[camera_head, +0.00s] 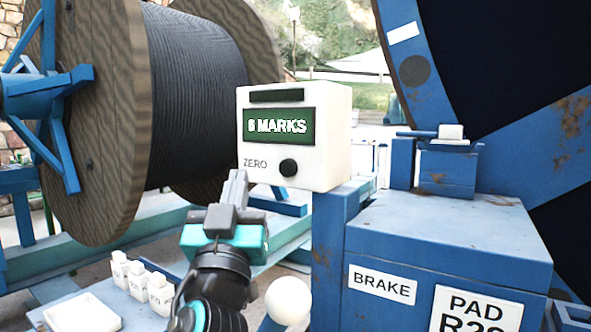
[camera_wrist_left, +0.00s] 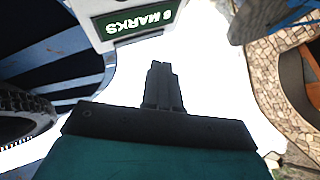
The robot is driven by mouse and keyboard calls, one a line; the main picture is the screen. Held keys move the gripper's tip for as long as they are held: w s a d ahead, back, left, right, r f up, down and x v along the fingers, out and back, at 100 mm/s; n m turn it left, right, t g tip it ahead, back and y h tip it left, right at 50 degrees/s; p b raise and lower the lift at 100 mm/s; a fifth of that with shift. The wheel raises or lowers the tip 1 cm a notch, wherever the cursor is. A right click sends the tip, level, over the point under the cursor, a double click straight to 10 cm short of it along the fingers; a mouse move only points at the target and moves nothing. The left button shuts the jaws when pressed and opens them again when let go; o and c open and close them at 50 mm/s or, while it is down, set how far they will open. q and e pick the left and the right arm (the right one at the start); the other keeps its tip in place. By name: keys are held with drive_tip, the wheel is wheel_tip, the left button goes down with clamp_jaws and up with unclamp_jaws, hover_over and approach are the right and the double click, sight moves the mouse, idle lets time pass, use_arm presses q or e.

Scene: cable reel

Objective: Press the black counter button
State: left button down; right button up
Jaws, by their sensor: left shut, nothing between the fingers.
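The black counter button (camera_head: 288,167) is a round knob low on the front of the white counter box (camera_head: 334,140), right of the word ZERO. My left gripper (camera_head: 236,178) is shut and empty, pointing up just left of and below the box's lower left corner in the head view. In the left wrist view, its closed fingers (camera_wrist_left: 162,82) show against bright sky, with the display (camera_wrist_left: 138,24) upside down above them. The button is not visible there. I cannot tell the gap in depth between fingertips and box. My right gripper is not in view.
A blue cabinet (camera_head: 450,237) labelled BRAKE stands right of the counter, with a white ball knob (camera_head: 288,300) at its left. A wooden cable reel (camera_head: 100,120) fills the left background. Small white blocks (camera_head: 137,277) and a white tray (camera_head: 83,314) lie lower left.

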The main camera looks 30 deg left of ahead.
sight(288, 168)
use_arm(q)
drive_tip(key=shift+a, duration=0.1)
drive_tip(key=shift+w+d, duration=0.2)
drive_tip(key=shift+w, duration=2)
drive_tip(key=shift+w+d, duration=0.2)
drive_tip(key=shift+w, duration=1.95)
drive_tip(key=shift+w+b, duration=0.45)
drive_tip(key=shift+b, duration=0.15)
